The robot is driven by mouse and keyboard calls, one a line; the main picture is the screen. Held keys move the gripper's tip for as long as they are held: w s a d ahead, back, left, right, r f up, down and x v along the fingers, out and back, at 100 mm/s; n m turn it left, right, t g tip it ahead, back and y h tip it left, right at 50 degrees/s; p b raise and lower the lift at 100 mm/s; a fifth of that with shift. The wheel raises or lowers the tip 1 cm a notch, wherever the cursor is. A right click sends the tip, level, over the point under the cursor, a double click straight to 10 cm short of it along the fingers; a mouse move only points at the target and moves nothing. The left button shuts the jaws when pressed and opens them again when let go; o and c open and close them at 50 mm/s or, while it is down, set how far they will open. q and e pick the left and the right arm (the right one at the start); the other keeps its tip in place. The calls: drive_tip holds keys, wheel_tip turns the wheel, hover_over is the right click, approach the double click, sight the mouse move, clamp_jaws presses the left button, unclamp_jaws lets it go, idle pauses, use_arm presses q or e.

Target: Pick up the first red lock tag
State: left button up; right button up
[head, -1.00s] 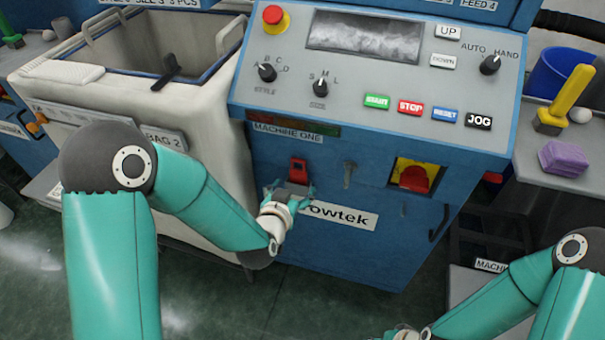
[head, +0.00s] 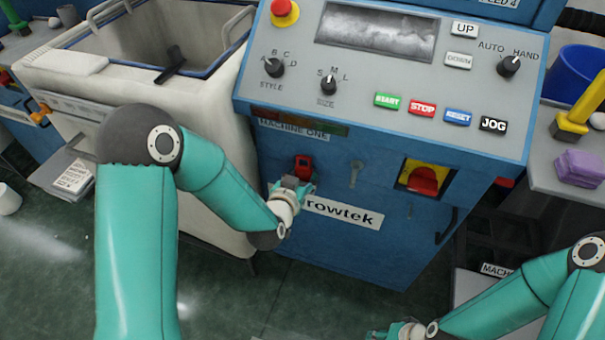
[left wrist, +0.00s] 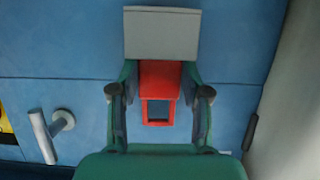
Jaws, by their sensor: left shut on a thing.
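The red lock tag (head: 303,166) is at the blue front of machine one, above the "rowtek" label. In the left wrist view the tag (left wrist: 160,80) is a red block with an open red frame, below a grey block (left wrist: 162,35). My left gripper (head: 293,187) is at the tag, its fingers on either side; the left wrist view shows the fingers (left wrist: 160,98) flanking it. It is shut on the tag. My right gripper (head: 385,333) is at the bottom edge of the head view, partly cut off, away from the tag.
Right of the tag are a grey handle (head: 355,174) and a red switch on a yellow plate (head: 408,190). A control panel (head: 365,77) juts out above. A pale bin (head: 222,125) stands close on the left.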

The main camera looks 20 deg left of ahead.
use_arm(q)
drive_tip(key=shift+c, duration=0.8)
drive_tip(key=shift+r, duration=0.1)
